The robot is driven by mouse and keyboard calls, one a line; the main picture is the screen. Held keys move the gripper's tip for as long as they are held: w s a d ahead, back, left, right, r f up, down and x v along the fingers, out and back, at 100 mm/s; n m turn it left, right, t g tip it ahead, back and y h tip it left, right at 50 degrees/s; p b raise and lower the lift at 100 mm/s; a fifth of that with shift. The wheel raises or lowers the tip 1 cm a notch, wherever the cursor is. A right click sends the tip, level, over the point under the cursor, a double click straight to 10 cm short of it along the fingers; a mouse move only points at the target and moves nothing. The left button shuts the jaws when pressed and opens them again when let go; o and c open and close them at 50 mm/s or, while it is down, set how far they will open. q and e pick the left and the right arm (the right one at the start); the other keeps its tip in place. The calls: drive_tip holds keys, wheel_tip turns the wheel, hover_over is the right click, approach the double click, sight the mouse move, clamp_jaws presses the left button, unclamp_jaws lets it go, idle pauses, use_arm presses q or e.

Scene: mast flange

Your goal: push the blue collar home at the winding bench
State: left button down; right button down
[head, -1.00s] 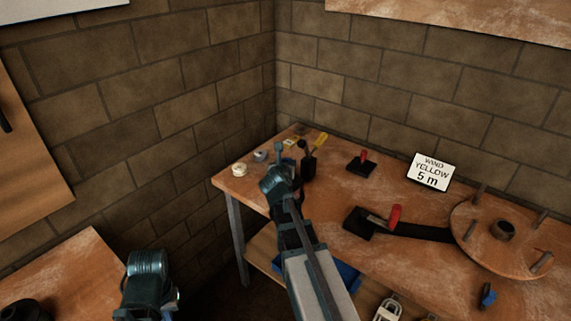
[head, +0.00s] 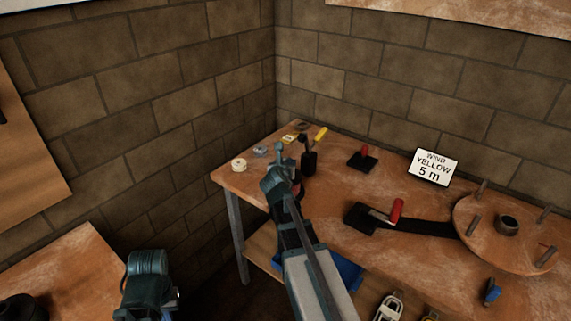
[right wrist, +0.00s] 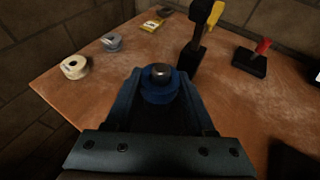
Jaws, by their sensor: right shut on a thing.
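The blue collar (right wrist: 159,92) is a ring with a shiny rounded metal centre, seen between the fingertips in the right wrist view. My right gripper (right wrist: 160,86) is shut on it, one dark finger on each side. I cannot tell whether the collar sits on anything below. In the head view my right gripper (head: 279,165) is over the left end of the wooden winding bench (head: 330,220), and the collar is not clear there. My left gripper (head: 148,270) is low at the left, its fingers not distinguishable.
A white roll (head: 239,165), a grey roll (head: 260,151) and a dark holder with a yellow handle (head: 309,160) stand near the gripper. A red-handled block (head: 363,158), a sign (head: 433,168), a red-handled crank (head: 397,211) and a pegged wheel (head: 520,252) are farther right.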

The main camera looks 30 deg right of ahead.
use_arm(q)
drive_tip(key=shift+f, duration=0.3)
use_arm(e)
drive_tip(key=shift+f, duration=0.25)
use_arm(q)
drive_tip(key=shift+r, duration=0.1)
use_arm(e)
drive_tip(key=shift+c, duration=0.8)
unclamp_jaws()
drive_tip(key=shift+r, duration=0.1)
